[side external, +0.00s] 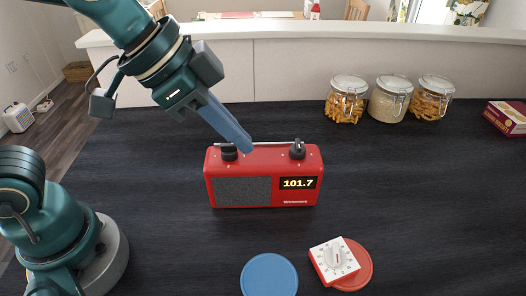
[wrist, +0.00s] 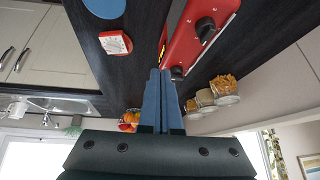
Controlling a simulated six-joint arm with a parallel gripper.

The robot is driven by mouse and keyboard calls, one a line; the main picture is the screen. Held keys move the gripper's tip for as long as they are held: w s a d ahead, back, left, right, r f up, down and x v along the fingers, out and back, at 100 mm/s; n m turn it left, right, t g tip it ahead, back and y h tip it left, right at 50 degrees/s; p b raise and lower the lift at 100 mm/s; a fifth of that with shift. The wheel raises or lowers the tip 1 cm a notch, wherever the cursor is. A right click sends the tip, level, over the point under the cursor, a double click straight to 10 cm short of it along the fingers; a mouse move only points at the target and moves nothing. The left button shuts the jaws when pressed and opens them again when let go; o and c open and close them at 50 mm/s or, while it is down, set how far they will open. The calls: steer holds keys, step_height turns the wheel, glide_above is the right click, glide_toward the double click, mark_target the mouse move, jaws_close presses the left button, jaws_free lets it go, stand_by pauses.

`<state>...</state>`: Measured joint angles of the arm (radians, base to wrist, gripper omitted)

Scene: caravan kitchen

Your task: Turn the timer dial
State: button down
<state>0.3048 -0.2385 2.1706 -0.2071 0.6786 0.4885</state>
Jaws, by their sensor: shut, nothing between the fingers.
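The timer (side external: 335,260) is a small white-faced box with red sides and a white dial (side external: 334,257). It stands partly over a red disc (side external: 357,271) at the front right of the black counter. In the wrist view the timer (wrist: 116,43) shows at the upper left. My gripper (side external: 246,146) is shut and empty, with its blue fingers just above the top of the red radio (side external: 298,160), between its two black knobs. In the wrist view the fingers (wrist: 161,72) point up toward the radio (wrist: 200,35), well away from the timer.
A blue disc (side external: 269,275) lies left of the timer. Glass jars (side external: 346,100) stand along the back wall, and a red box (side external: 507,117) stands at the far right. The counter between radio and timer is clear.

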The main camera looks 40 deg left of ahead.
mark_target(327, 246)
steer(key=d+f+m+g, duration=0.1)
steer(key=d+f, duration=0.2)
steer(key=f, duration=0.2)
steer(key=d+f+m, duration=0.1)
steer(key=d+f, duration=0.2)
steer(key=f, duration=0.1)
steer(key=d+f+m+g, duration=0.1)
steer(key=d+f, duration=0.3)
steer(key=f, duration=0.1)
steer(key=shift+f+g, duration=0.3)
steer(key=shift+f, duration=0.05)
steer(key=shift+w+d+r, duration=0.1)
steer(key=shift+w+d, duration=0.55)
steer(key=shift+d, duration=0.2)
steer(key=shift+w+d, duration=0.6)
steer(key=shift+d, duration=0.2)
steer(key=shift+w+d+m+h, duration=0.3)
steer(key=shift+w+m, duration=0.1)
steer(key=shift+m, duration=0.5)
steer(key=shift+m+g, duration=0.3)
steer(key=shift+w+m+g, duration=0.3)
steer(key=shift+m+g, duration=0.1)
steer(key=shift+m, duration=0.8)
steer(key=shift+w+d+m+g, duration=0.15)
steer(key=shift+m+g, duration=0.2)
steer(key=shift+m, duration=0.6)
steer(key=shift+w+m+g, duration=0.15)
steer(key=shift+m+g, duration=0.2)
steer(key=shift+m, duration=0.6)
steer(key=shift+r, duration=0.1)
